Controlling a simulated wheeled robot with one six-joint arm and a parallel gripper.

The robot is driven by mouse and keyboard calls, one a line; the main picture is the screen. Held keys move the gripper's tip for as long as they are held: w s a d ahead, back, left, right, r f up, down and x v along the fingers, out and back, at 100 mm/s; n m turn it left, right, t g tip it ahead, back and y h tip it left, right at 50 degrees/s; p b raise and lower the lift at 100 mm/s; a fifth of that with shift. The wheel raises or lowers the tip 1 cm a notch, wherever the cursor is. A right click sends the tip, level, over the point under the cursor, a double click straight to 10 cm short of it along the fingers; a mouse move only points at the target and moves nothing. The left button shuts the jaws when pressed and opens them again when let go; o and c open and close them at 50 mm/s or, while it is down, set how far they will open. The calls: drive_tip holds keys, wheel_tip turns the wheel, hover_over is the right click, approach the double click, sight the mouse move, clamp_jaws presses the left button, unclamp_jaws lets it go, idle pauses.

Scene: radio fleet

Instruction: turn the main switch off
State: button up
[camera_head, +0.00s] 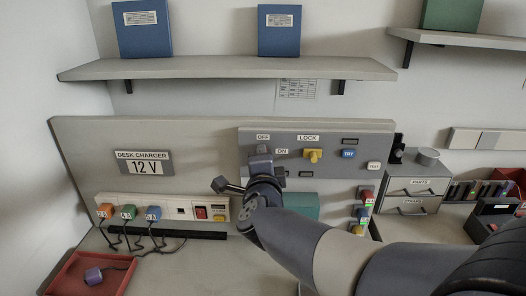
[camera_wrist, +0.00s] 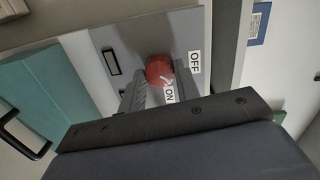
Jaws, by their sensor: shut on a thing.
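The main switch is a round red knob (camera_wrist: 158,69) on the grey control panel (camera_wrist: 190,25), with OFF and ON labels beside it in the wrist view. A white mark shows on the lower right side of the knob; I cannot tell exactly which label it points to. My gripper (camera_wrist: 155,88) is shut on the knob, its two fingers on either side of it.
A yellow knob (camera_head: 313,155) under the LOCK label and a blue TRY button (camera_head: 349,154) are to the right on the panel. A teal block (camera_head: 306,207) is below. A desk charger strip (camera_head: 160,201) with plugs stands left. A shelf (camera_head: 230,68) runs above.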

drive_tip(key=shift+n+h+p, duration=0.5)
drive_tip(key=shift+n+p, duration=2)
drive_tip(key=shift+n, duration=1)
drive_tip(key=shift+f, duration=0.1)
drive_tip(key=o, duration=1)
drive_tip(key=s, duration=0.7)
drive_tip(key=s+r, duration=0.1)
drive_tip(key=s, duration=0.2)
drive_tip(key=shift+s+a, duration=0.25)
drive_tip(key=shift+s, duration=0.15)
